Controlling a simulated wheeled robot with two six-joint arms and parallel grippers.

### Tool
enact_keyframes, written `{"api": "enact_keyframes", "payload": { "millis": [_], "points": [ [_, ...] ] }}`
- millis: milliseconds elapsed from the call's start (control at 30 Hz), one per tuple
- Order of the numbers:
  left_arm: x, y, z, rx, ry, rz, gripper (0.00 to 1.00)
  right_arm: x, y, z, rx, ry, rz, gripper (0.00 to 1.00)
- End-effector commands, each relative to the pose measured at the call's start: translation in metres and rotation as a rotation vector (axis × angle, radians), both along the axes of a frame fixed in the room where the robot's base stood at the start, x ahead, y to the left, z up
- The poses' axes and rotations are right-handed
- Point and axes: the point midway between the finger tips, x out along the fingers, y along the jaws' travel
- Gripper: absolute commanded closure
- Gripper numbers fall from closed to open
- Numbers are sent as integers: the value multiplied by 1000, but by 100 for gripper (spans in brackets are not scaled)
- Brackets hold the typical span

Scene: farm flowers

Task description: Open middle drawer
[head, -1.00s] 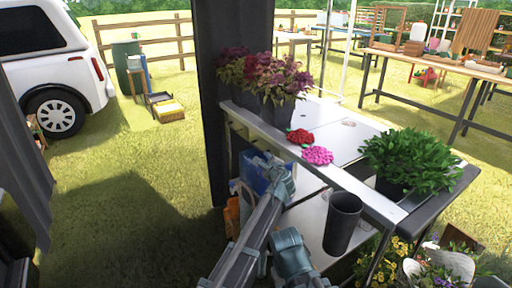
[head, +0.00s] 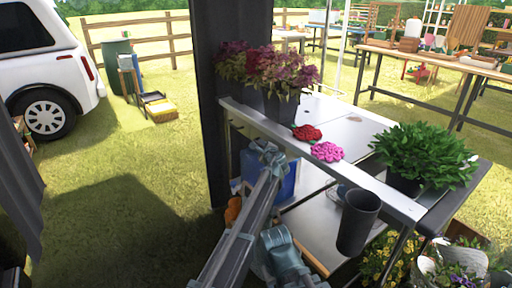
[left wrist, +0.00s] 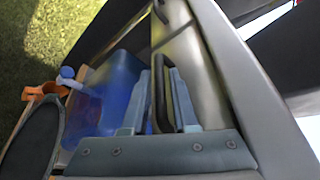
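My left gripper (head: 268,152) reaches up to the front of the metal-topped bench (head: 395,200), just under its edge. In the left wrist view the two fingers of the left gripper (left wrist: 155,100) are spread, with a dark bar handle (left wrist: 158,85) between them. I cannot tell whether they touch it. The handle is on a pale drawer front (left wrist: 190,60) that looks shut. A second dark handle (left wrist: 160,12) shows farther along the row. In the head view my gripper and arm hide most of the drawer fronts.
Purple potted flowers (head: 283,75), a red flower (head: 307,132), a pink flower (head: 327,152) and a green plant (head: 420,158) are on the bench. A blue container (left wrist: 110,85) stands below the drawers.

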Motion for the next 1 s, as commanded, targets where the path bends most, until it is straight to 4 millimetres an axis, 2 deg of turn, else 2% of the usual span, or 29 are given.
{"api": "enact_keyframes", "payload": {
  "millis": [233, 400, 1000],
  "points": [
    [1, 0, 0, 0, 0, 0, 73, 0, 0, 0, 0, 0, 0, 50],
    [1, 0, 0, 0, 0, 0, 100, 0, 0, 0, 0, 0, 0, 50],
    [0, 0, 0, 0, 0, 0, 100, 0, 0, 0, 0, 0, 0, 50]
  ]
}}
